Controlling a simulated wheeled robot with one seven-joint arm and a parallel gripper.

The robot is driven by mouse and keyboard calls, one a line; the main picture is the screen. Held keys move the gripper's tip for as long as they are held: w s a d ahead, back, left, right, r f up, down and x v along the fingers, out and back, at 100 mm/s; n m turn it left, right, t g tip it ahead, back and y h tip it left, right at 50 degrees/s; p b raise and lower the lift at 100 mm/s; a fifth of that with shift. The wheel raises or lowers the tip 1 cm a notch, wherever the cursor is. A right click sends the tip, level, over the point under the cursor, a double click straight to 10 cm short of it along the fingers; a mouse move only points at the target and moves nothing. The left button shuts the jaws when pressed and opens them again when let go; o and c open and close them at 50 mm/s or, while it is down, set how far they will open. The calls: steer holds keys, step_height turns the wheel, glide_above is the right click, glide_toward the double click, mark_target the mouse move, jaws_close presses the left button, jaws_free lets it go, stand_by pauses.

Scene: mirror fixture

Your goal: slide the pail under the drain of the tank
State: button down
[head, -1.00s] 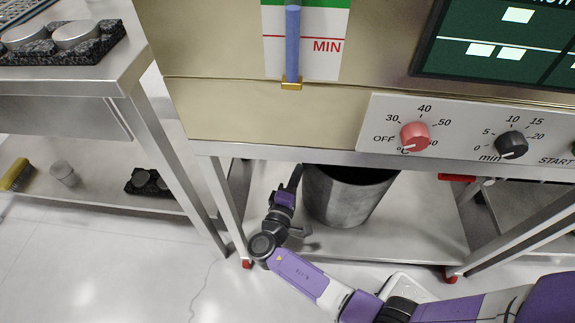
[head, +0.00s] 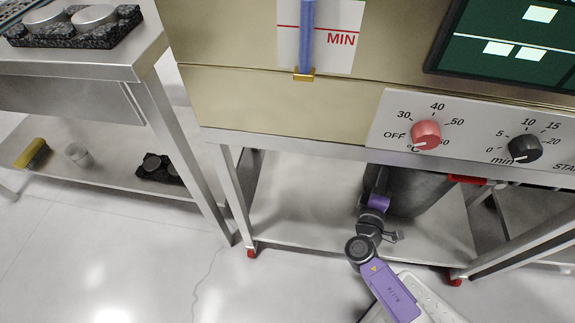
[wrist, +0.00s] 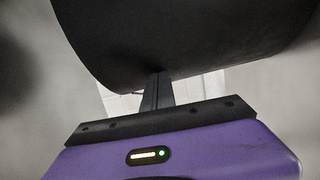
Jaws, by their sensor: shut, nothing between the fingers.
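The grey metal pail (head: 420,190) stands upright on the shelf under the tank (head: 270,110), partly hidden by the tank's frame and my arm. My gripper (head: 381,176) is low under the tank, at the pail's left front side, with its fingertips hard to see. In the wrist view the pail's dark wall (wrist: 190,45) fills the top. My closed fingers (wrist: 158,90) point at the wall and appear to meet it; they hold nothing. A red part (head: 466,179) shows under the tank's lower edge, right of the pail. I cannot make out the drain opening.
The shelf (head: 300,200) is bare left of the pail. Frame legs stand at left (head: 238,200) and right (head: 510,240). A steel side table (head: 80,60) at left carries a dark block with metal discs.

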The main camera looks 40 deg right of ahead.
steer(key=shift+s+d, duration=0.25)
steer(key=p+v, duration=0.2)
steer(key=v, duration=0.6)
steer(key=shift+w, duration=0.1)
